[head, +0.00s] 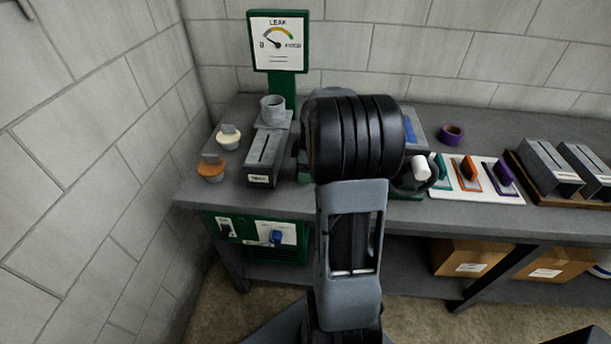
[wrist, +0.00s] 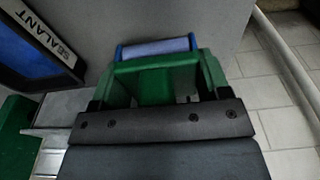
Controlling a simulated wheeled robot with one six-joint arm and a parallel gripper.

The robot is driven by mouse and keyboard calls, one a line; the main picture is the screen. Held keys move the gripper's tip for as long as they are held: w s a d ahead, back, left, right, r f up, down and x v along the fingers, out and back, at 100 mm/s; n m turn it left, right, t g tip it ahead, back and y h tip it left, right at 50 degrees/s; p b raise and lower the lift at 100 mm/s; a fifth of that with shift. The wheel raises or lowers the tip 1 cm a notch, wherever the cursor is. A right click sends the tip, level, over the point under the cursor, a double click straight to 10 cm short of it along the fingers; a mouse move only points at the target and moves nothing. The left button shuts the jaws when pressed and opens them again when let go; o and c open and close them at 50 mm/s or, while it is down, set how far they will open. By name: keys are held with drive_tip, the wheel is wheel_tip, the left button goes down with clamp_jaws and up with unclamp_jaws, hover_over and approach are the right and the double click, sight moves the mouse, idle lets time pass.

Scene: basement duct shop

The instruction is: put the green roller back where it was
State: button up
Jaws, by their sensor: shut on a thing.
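The green roller has a green frame (wrist: 150,80) and a pale bluish cylinder (wrist: 155,47) in the wrist view. My gripper (wrist: 157,118) is shut on its green frame, with the cylinder sticking out beyond the dark finger bar. In the head view my arm hides most of my gripper and the roller; a pale cylinder (head: 421,168) shows just right of it, above the bench's front part. A white board (head: 478,196) lies to the right, bearing a green piece (head: 440,172), an orange piece (head: 468,172) and a purple piece (head: 503,178). I cannot tell whether the roller touches anything below.
A blue tray labelled SEALANT (wrist: 48,47) lies beside my gripper. A purple tape ring (head: 452,134) sits behind the board, and grey slotted blocks (head: 548,168) stand right. A torch block (head: 266,160) and the green leak gauge (head: 279,42) are left. The bench edge is close.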

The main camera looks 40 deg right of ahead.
drive_tip(key=shift+w+f, duration=0.2)
drive_tip(key=shift+f, duration=0.1)
drive_tip(key=shift+d+f, duration=0.1)
drive_tip(key=shift+f, duration=1.45)
drive_tip(key=shift+f, duration=0.1)
drive_tip(key=shift+f, duration=0.15)
drive_tip(key=o, duration=0.9)
